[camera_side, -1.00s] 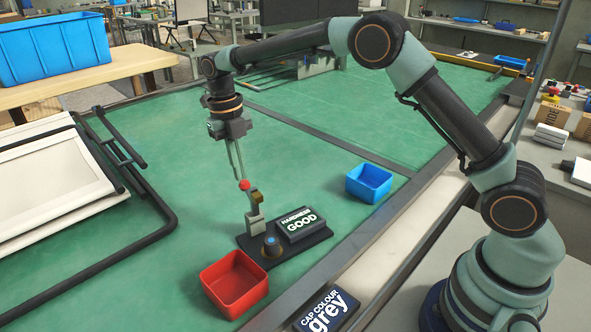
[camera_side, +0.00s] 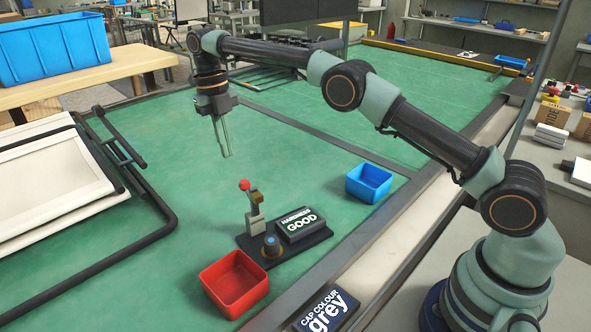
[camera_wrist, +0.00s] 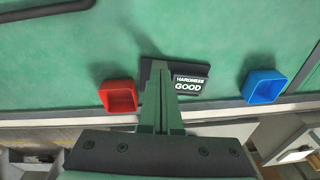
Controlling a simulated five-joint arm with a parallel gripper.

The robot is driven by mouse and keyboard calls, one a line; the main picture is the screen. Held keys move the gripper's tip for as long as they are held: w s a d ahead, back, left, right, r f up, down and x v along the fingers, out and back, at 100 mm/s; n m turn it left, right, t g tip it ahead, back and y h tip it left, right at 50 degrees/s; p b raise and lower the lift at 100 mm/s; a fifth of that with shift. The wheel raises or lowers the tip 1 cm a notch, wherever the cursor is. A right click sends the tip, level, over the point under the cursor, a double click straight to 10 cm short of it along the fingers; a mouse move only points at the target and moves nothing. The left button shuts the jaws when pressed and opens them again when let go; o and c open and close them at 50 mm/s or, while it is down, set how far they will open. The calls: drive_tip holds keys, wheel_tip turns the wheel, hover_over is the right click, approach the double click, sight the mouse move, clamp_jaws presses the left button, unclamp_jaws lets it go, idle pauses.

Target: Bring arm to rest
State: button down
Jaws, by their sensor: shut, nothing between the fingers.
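My gripper (camera_side: 226,154) is shut and empty. In the side view it hangs over the green mat (camera_side: 330,130), behind and to the left of the hardness tester, with its fingers pointing down and apart from everything. In the wrist view my gripper (camera_wrist: 161,66) shows as two fingers together, overlapping the tester in the picture. The hardness tester (camera_side: 254,213) stands on a dark base with a red-knobbed lever, a grey-blue knob and a display (camera_side: 301,224) reading "HARDNESS GOOD". The display also shows in the wrist view (camera_wrist: 189,84).
An empty red bin (camera_side: 235,284) is in front of the tester and an empty blue bin (camera_side: 369,183) is to its right. A "CAP COLOUR grey" sign (camera_side: 327,309) is at the front edge. The folding lounger (camera_side: 60,180) lies at left.

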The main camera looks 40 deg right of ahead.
drive_tip(key=s+d+r+m+t, duration=0.25)
drive_tip(key=s+r+m, duration=0.25)
drive_tip(key=r+m, duration=0.25)
drive_tip(key=s+d+r+m+t, duration=0.1)
drive_tip(key=s+d+r+m, duration=0.25)
drive_tip(key=r+m, duration=0.4)
drive_tip(key=s+d+f+m+t, duration=0.1)
drive_tip(key=s+d+f+m, duration=0.1)
drive_tip(key=s+m, duration=0.7)
drive_tip(key=s+d+f+m+t, duration=0.1)
drive_tip(key=s+f+m+t, duration=0.1)
drive_tip(key=s+f+m, duration=0.3)
drive_tip(key=s+m, duration=0.3)
drive_tip(key=m, duration=0.2)
drive_tip(key=shift+s+d+f, duration=0.25)
drive_tip(key=shift+s+d, duration=0.15)
drive_tip(key=shift+t, duration=0.25)
